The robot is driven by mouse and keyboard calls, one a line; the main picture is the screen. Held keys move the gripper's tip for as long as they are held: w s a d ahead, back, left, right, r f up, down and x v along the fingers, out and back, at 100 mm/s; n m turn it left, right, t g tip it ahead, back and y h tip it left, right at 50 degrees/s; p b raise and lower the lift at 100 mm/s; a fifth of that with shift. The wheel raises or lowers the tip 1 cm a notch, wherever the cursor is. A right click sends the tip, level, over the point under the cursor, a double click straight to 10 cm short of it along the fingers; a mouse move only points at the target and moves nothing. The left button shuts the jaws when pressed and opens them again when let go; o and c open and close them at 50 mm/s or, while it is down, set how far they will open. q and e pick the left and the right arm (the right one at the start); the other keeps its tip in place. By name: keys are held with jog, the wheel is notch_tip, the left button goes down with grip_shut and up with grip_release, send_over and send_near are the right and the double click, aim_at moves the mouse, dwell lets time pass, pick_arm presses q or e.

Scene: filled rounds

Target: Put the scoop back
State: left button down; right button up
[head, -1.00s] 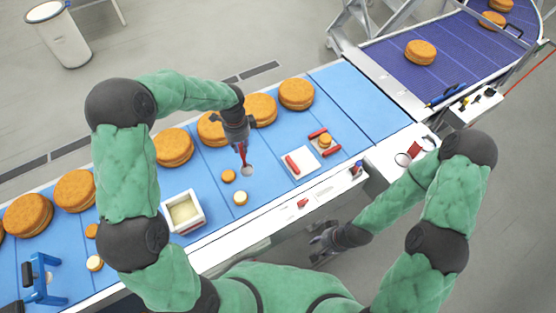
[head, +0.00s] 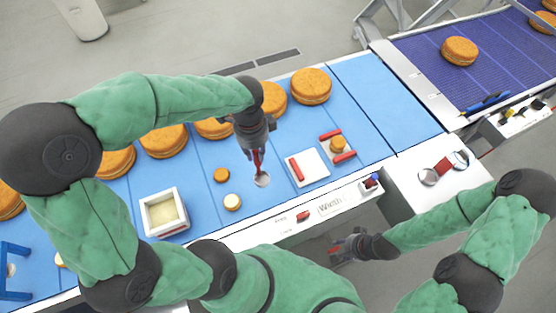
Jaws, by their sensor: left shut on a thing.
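The scoop (head: 262,181) has a grey metal bowl and a red handle. My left gripper (head: 257,156) is shut on its handle and holds it upright, bowl down, over the blue belt. I cannot tell whether the bowl touches the belt. A white box (head: 148,196) with pale cream filling (head: 164,213) stands to the left of the scoop. A white plate (head: 312,170) with a red bar on it lies just right of the scoop. My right gripper (head: 340,247) hangs in front of the conveyor's near edge, away from the scoop; its jaws are unclear.
Large brown rounds (head: 311,86) line the belt's far side. A small brown round (head: 221,175) and a pale-topped one (head: 232,202) lie left of the scoop. Red bars flank another small round (head: 338,144). A blue frame (head: 14,270) stands at far left.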

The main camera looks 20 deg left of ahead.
pick_arm(q)
jog(key=shift+d+f, duration=0.1)
jog(key=shift+f, duration=0.1)
jog(key=w+a+f, duration=0.5)
jog(key=w+f, duration=0.7)
jog(key=w, duration=0.1)
jog(key=shift+f, duration=0.4)
jog(key=shift+s, duration=0.1)
jog(key=shift+f, duration=0.15)
jog(key=c, duration=1.1)
grip_release()
